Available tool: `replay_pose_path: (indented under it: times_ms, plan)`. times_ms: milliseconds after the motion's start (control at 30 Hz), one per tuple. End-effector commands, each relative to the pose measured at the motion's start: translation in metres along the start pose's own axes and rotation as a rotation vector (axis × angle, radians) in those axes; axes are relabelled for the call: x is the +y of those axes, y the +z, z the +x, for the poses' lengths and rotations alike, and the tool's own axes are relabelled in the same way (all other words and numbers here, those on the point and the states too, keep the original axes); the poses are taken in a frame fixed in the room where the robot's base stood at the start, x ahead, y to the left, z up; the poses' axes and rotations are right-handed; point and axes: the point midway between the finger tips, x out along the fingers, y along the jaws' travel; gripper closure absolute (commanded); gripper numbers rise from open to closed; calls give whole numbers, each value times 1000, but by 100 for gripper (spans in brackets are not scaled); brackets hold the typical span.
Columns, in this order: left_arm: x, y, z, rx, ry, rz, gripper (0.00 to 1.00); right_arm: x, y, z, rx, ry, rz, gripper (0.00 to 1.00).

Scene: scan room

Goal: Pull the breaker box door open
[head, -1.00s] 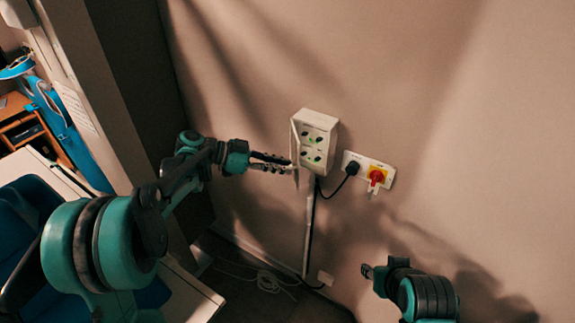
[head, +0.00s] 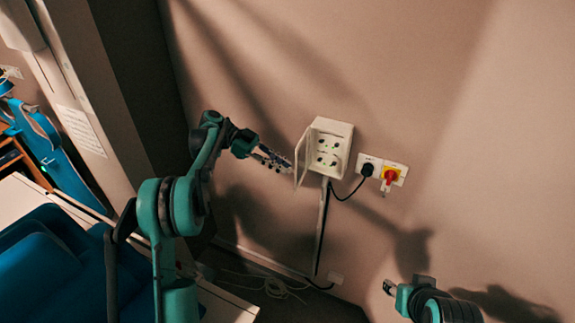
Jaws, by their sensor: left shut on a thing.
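The white breaker box (head: 330,147) is mounted on the wall near the middle of the head view. Its door (head: 302,158) stands partly open, swung out on the left side of the box, and the dark breakers inside show. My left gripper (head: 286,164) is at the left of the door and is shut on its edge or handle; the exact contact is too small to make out. My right gripper (head: 389,287) is low at the right, away from the box, and its fingers are too small to read.
A black cable hangs below. A white table with a blue padded seat (head: 60,262) is at lower left. The wall right of the switch is bare.

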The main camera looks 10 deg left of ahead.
Motion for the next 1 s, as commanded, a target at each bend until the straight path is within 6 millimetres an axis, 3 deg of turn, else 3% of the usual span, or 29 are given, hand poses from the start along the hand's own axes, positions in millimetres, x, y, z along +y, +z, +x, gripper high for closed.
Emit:
replay_pose_path:
  times_ms: [467,500,567,867,1000]
  plan:
    - [0,2,-2,-3,5,2,100,0,0,0,0,0,0,60]
    - [0,2,-2,-3,5,2,76,0,0,0,0,0,0,60]
    - [0,2,-2,-3,5,2,63,0,0,0,0,0,0,60]
    - [0,0,-3,-1,5,2,63,0,0,-1,0,0,0,60]
    - [0,-12,-8,-1,5,2,63,0,0,-1,0,0,0,60]
